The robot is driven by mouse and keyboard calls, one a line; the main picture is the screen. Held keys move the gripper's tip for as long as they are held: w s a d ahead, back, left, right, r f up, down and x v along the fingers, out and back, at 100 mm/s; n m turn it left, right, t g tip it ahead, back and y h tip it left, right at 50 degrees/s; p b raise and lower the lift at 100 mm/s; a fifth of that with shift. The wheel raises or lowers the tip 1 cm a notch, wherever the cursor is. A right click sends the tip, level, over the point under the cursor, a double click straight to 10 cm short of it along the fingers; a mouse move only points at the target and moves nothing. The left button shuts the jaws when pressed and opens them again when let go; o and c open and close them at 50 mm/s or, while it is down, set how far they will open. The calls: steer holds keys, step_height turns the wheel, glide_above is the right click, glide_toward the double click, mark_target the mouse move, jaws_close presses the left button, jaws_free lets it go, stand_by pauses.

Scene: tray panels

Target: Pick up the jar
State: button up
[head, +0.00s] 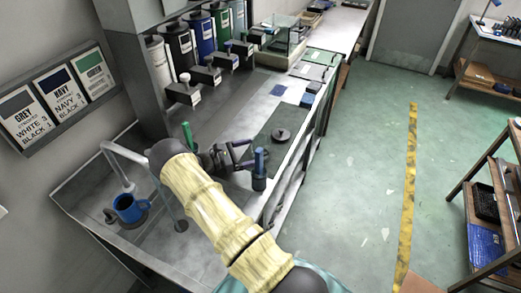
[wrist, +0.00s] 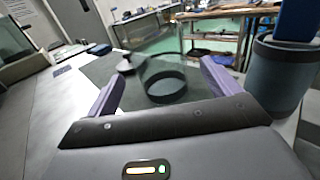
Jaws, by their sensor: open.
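A clear glass jar with a dark ring at its bottom (wrist: 166,92) stands on the dark mat in the wrist view, ahead of and between my purple fingers. In the head view I cannot make the jar out clearly. My gripper (head: 243,157) is open and low over the counter at the mat's near edge; its fingers also show in the wrist view (wrist: 162,80). I cannot tell whether a finger touches the jar. A dark round lid with a knob (head: 281,135) lies on the mat beyond; it also shows in the wrist view (wrist: 125,66).
A dark holder with a blue item (head: 259,172) stands close beside my gripper, at right in the wrist view (wrist: 279,82). A green upright item (head: 188,136) is behind my arm. A blue mug (head: 129,207) is in the sink area. Dispensers line the wall.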

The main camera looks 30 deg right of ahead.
mark_target(265, 148)
steer(key=shift+s+d, duration=0.15)
steer(key=shift+d, duration=0.3)
steer(key=p+x, duration=0.1)
steer(key=x, duration=0.3)
steer(key=shift+d+r+p, duration=0.1)
steer(key=shift+d+p, duration=0.05)
steer(key=shift+p, duration=0.15)
steer(key=shift+d, duration=0.45)
steer(key=shift+a, duration=0.3)
steer(key=shift+s+d, duration=0.1)
steer(key=shift+d, duration=0.2)
steer(key=shift+c, duration=0.9)
steer(key=c, duration=1.1)
